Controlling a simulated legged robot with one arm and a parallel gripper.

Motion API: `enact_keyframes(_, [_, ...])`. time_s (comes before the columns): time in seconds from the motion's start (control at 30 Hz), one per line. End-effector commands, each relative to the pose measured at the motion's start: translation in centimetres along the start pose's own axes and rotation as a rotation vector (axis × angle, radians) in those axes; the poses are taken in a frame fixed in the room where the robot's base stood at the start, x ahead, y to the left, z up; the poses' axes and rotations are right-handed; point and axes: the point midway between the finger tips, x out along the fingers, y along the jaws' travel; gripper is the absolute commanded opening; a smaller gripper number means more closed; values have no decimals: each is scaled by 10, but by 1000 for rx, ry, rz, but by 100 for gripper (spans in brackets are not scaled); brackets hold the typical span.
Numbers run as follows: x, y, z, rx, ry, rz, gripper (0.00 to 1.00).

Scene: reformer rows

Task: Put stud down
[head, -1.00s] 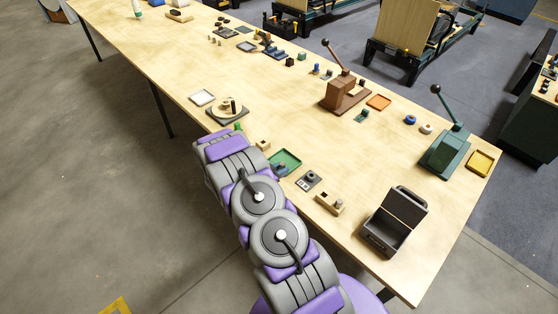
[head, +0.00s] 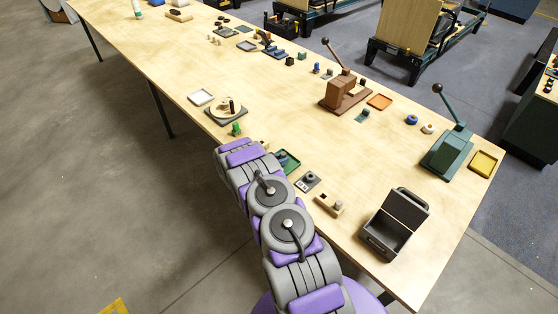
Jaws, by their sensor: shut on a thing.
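My arm reaches up from the bottom of the head view to the table's near edge. Its far end covers my gripper, so I see neither the fingers nor what is between them. I cannot make out a stud held by my gripper, nor tell for sure which small piece on the table is one. A green tray (head: 291,159) lies just right of the arm's far end and is partly covered by it. A small green block (head: 236,129) stands just beyond the arm's far end.
The long wooden table (head: 350,175) has free room in its middle. Near the arm are a grey plate with a knob (head: 308,181), a wooden block (head: 328,204) and an open dark box (head: 387,238). A brown lever press (head: 345,92) and a green one (head: 447,150) stand farther back.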

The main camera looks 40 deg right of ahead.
Motion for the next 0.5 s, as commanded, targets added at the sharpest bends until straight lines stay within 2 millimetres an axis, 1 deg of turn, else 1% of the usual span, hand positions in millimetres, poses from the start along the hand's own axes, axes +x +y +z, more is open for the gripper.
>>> enact_keyframes(0.07, [0,0,0,2,1,1,0])
enact_keyframes(0.17, [-5,-1,0,0,5,1,0])
enact_keyframes(0.2, [-7,-1,1,-1,7,1,31])
enact_keyframes(0.43, [-14,-3,0,-1,15,-1,53])
enact_keyframes(0.5, [-12,-3,-1,0,13,-1,55])
